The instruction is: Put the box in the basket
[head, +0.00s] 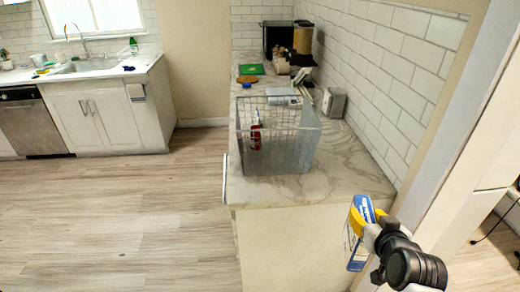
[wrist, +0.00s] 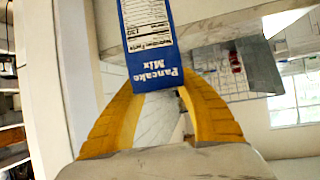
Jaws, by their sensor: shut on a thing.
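The box is a blue and white pancake mix carton. It shows in the head view (head: 358,235) at the lower right and in the wrist view (wrist: 152,35) at the top centre. My gripper (head: 368,220) has yellow fingers, which are shut on the box's end in the wrist view (wrist: 158,92). The box is held in the air, in front of and to the right of the counter end. The wire basket (head: 278,150) stands on the marble counter, left of and beyond the box. A red and white item (head: 256,136) is inside it. The basket also shows in the wrist view (wrist: 258,68).
The counter (head: 352,180) has bare marble right of the basket. A toaster (head: 334,102), a green board (head: 251,69) and a coffee machine (head: 303,37) stand behind. A tiled wall bounds the right side. Open wooden floor (head: 130,220) lies to the left.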

